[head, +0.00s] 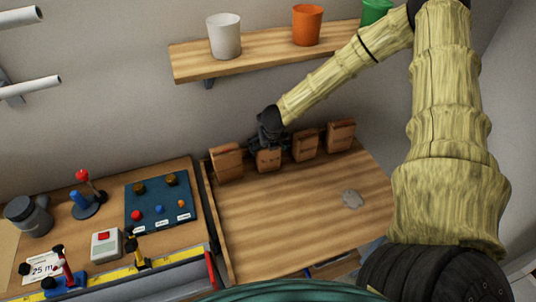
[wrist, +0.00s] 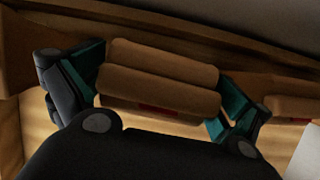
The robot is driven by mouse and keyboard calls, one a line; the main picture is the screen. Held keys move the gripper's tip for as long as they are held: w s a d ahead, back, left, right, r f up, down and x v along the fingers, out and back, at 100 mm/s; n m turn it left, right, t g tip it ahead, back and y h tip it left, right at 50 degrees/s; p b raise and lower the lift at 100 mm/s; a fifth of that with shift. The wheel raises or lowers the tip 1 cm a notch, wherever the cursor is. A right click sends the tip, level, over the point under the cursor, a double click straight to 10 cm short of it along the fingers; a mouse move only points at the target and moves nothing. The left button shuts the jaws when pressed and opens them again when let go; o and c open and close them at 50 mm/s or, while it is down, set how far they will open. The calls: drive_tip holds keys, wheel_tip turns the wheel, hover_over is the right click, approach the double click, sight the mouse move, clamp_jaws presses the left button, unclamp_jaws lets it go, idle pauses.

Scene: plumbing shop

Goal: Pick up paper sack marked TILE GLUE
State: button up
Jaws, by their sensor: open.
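Several brown paper sacks stand in a row along the back of the wooden bench (head: 290,225) in the head view. The markings are too small to read, so I cannot tell which says TILE GLUE. My gripper (head: 269,146) is over the second sack from the left (head: 269,160), reaching down from above. In the wrist view my open gripper (wrist: 160,92) has one teal-padded finger on each side of a brown sack (wrist: 160,65) with a folded top and a red patch. I cannot tell whether the fingers touch it. My gripper hides part of this sack.
Sacks stand close on both sides: the leftmost (head: 227,163), the third (head: 305,146) and the rightmost (head: 341,135). A shelf (head: 265,52) with cups is above. A grey lump (head: 351,199) lies on the otherwise clear bench front. A blue panel (head: 158,203) is left.

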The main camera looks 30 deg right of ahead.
drive_tip(key=shift+w, duration=0.1)
drive_tip(key=c, duration=1.6)
drive_tip(key=shift+r, duration=0.15)
drive_tip(key=shift+c, duration=0.2)
